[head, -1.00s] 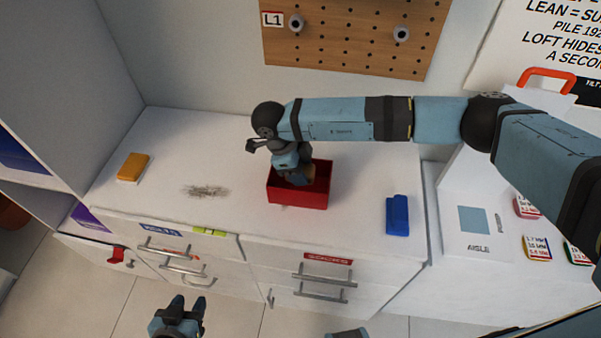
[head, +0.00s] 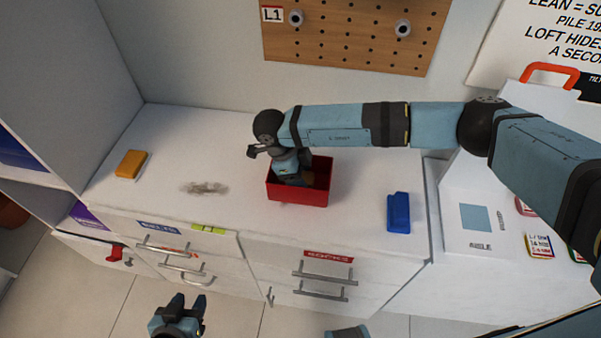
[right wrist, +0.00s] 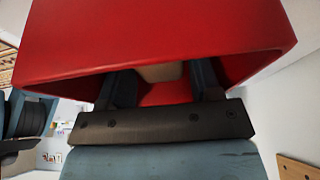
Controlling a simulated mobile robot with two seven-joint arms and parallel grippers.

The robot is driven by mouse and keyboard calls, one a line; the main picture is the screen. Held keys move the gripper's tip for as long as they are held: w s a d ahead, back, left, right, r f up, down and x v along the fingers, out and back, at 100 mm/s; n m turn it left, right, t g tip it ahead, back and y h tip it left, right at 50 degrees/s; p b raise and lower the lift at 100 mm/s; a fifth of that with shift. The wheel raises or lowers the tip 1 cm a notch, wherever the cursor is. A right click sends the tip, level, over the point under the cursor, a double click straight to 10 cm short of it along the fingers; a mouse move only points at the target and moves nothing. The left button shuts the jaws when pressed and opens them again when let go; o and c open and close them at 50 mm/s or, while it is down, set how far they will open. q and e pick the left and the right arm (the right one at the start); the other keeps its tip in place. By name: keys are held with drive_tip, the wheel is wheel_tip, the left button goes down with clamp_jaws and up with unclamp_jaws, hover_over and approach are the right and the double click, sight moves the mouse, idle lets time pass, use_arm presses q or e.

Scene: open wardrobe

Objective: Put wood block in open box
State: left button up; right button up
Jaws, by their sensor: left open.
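The open red box (head: 297,194) stands on the white cabinet top, and its wall also fills the top of the right wrist view (right wrist: 150,35). My right gripper (head: 293,178) reaches down inside it. In the right wrist view its two dark fingers (right wrist: 163,82) stand apart inside the box. The tan wood block (right wrist: 160,72) shows between them, partly hidden by the box rim; I cannot tell whether both fingers touch it. My left gripper (head: 181,303) is open and empty, low in front of the drawers.
An orange block-like item (head: 131,164) lies at the left of the cabinet top, near a grey smudge (head: 204,188). A blue item (head: 398,213) lies right of the box. A pegboard (head: 355,33) hangs behind. Drawers with handles (head: 320,293) face the front.

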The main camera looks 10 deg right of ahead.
drive_tip(key=shift+r, duration=0.15)
drive_tip(key=shift+r+p, duration=0.3)
drive_tip(key=shift+p, duration=0.1)
drive_tip(key=v, duration=1.2)
drive_tip(key=shift+r+b, duration=0.2)
drive_tip(key=shift+b, duration=0.25)
